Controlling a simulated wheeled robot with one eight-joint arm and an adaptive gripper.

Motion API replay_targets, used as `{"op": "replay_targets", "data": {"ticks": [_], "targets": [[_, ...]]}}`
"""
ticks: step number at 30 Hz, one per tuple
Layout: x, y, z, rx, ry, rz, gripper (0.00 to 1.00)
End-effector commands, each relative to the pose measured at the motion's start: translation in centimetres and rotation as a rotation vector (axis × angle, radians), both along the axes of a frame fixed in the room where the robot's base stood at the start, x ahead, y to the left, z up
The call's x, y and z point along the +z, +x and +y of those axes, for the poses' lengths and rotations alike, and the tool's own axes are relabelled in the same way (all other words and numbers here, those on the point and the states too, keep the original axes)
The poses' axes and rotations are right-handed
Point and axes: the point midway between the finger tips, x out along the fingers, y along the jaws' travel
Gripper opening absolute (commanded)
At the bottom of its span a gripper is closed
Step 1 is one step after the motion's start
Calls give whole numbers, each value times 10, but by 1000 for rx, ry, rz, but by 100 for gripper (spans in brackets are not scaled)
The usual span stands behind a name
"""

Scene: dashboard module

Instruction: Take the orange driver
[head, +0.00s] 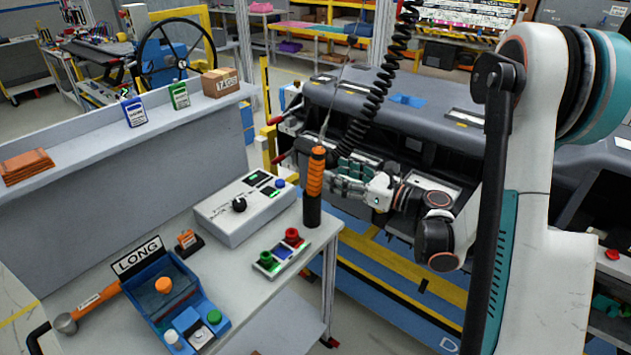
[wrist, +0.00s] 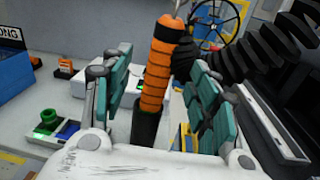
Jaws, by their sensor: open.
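The orange driver (head: 315,172) is an upright cylinder with an orange grip and a black lower part, at the right edge of the grey worktable. A black coiled cable runs up from near its top. My gripper (head: 345,178) is just right of the driver in the head view, level with its orange grip. In the wrist view, the driver (wrist: 158,65) stands between the two green-padded fingers of my gripper (wrist: 165,95), with a gap visible on each side. The gripper is open. The driver's lower end is partly hidden in the wrist view.
A grey control box (head: 245,207) and a small button panel (head: 282,252) stand left of the driver. A blue fixture (head: 175,300) marked LONG and an orange-handled hammer (head: 95,300) lie further left. The large dark dashboard module (head: 430,110) is behind my gripper.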

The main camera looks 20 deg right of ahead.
Motion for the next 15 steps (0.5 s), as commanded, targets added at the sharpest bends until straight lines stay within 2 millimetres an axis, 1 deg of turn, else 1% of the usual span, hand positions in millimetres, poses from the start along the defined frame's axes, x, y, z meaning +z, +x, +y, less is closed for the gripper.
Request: {"op": "replay_targets", "data": {"ticks": [1,3,11,15], "targets": [[-1,6,6,2,0,0,55],[-1,13,12,2,-1,-1,55],[-1,24,20,0,-1,0,55],[-5,36,29,1,-2,-1,55]]}}
